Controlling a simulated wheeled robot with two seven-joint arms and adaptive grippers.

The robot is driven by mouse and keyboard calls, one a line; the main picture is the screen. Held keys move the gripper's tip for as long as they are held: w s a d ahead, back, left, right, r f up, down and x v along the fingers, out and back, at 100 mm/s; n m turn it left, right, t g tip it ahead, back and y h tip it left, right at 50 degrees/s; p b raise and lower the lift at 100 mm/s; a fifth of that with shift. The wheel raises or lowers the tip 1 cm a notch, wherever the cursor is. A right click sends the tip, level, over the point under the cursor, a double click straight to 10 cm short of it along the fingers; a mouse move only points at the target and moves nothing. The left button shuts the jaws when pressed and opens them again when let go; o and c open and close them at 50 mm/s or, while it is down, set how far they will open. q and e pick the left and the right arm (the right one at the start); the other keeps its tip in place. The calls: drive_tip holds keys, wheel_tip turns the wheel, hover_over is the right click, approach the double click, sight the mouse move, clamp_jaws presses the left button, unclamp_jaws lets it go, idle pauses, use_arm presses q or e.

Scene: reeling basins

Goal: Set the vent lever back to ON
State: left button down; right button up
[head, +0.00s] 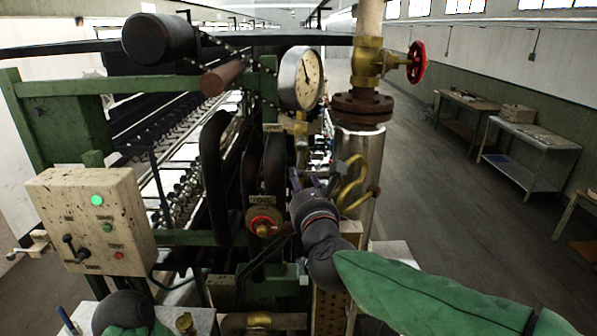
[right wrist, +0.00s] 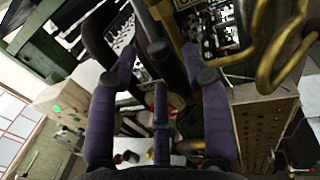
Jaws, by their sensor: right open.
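A dark lever (head: 74,248) shows on the front of the beige control box (head: 138,215) at the left; its small labels are too blurred to read, so I cannot tell if it is the vent lever. My right gripper (head: 313,182) is open in front of the machine, right of a round red-and-brass fitting (head: 262,222) under a small plate. In the right wrist view, its purple fingers (right wrist: 163,75) are spread with dark pipes beyond them. I see no grasped thing. My left arm shows only as a dark joint and green sleeve at the lower left; its gripper is not visible.
A pressure gauge (head: 301,78), a thick vertical pipe (head: 357,150) with a red handwheel (head: 417,62), and a bent yellow pipe (head: 352,184) stand close to the right gripper. Black pipes (head: 213,180) crowd its left. The aisle floor (head: 450,210) at right is clear.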

sight(298, 174)
drive_tip(key=shift+w+a+p, duration=0.25)
drive_tip(key=shift+w, duration=0.95)
drive_tip(key=shift+w+a+p, duration=0.2)
drive_tip(key=shift+w+p, duration=0.05)
drive_tip(key=shift+w, duration=0.9)
clamp_jaws()
